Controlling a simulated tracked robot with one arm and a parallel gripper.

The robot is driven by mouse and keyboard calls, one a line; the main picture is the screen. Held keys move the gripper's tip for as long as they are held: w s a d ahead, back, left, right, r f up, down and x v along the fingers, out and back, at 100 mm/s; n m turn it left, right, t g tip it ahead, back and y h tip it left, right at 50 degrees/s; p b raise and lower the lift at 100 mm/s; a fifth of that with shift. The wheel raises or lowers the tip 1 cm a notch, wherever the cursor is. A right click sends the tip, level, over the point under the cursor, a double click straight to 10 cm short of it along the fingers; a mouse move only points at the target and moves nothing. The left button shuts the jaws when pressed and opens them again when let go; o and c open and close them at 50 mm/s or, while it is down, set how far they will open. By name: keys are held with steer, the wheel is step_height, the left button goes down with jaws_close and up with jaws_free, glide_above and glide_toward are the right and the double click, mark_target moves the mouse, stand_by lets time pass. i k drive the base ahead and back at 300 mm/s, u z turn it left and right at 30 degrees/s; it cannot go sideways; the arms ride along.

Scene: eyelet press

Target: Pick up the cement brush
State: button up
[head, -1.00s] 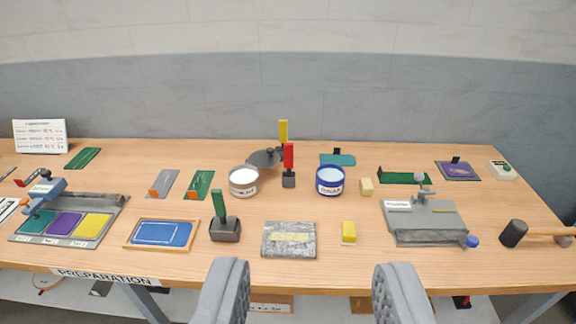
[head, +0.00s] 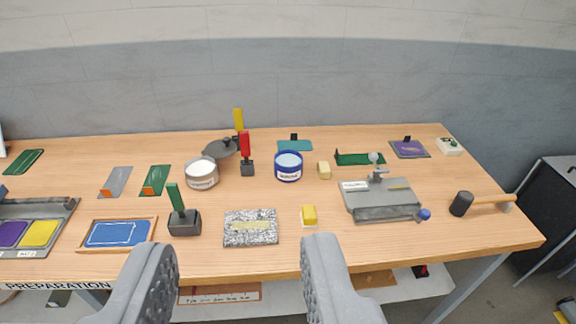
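Three upright handled tools could be the cement brush; no readable label tells which. A red-handled one (head: 245,145) stands in a small dark block at the back centre. A yellow-handled one (head: 239,120) stands just behind it, by a dark round dish (head: 219,149). A green-handled one (head: 175,198) rises from a dark block (head: 185,222) at the front left. A white tub (head: 202,174) and a blue tub (head: 288,166) flank the red-handled one. My gripper (head: 236,252) is open and empty, its two grey fingers apart at the table's front edge, short of all three.
A grey press plate (head: 380,202) and a mallet (head: 480,202) are at right. A blue framed pad (head: 117,233) is at left. Bare wood shows between items.

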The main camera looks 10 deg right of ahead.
mark_target(244, 136)
steer(key=z, duration=0.55)
steer(key=i, duration=1.9)
steer(key=u, duration=0.6)
